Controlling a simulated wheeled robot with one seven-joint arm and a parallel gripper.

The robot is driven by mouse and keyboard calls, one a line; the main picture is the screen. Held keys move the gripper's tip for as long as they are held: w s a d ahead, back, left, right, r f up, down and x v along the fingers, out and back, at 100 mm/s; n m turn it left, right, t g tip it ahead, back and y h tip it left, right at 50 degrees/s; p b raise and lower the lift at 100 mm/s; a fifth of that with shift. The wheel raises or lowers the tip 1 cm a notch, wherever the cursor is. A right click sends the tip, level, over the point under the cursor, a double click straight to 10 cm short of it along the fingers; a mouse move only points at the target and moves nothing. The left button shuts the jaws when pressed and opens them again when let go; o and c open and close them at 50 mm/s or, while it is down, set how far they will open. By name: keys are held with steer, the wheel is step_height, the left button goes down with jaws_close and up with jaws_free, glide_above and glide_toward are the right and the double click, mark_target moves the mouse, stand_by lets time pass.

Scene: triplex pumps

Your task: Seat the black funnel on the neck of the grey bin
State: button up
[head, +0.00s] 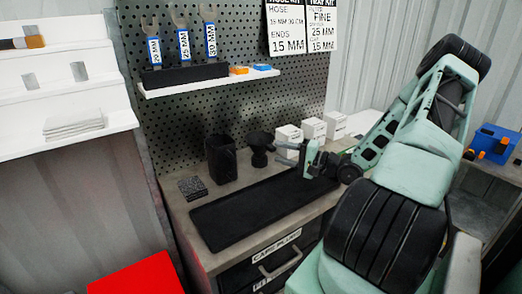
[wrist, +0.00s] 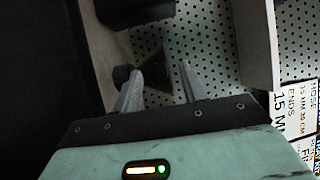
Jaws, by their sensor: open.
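The black funnel (head: 260,143) stands upright on the bench, wide mouth up, between a dark bin and my gripper. In the wrist view the funnel (wrist: 153,70) is a dark cone just beyond my fingertips, partly hidden by the left finger. The dark grey, square, open-topped bin (head: 220,160) stands left of the funnel, apart from it. It shows in part at the top of the wrist view (wrist: 138,12). My gripper (head: 284,153) is open and empty, level with the funnel and to its right. In the wrist view its fingers (wrist: 160,72) are spread apart.
A black tray (head: 240,215) lies along the bench front. A small dark textured block (head: 192,188) sits left of the bin. Several white boxes (head: 312,128) stand behind my gripper. A perforated panel (head: 185,110) with a white tool shelf (head: 210,82) rises behind.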

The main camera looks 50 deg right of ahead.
mark_target(274, 150)
steer(key=shift+p+x, duration=0.6)
steer(key=shift+x, duration=2.45)
steer(key=shift+d+f, duration=0.1)
jaws_close()
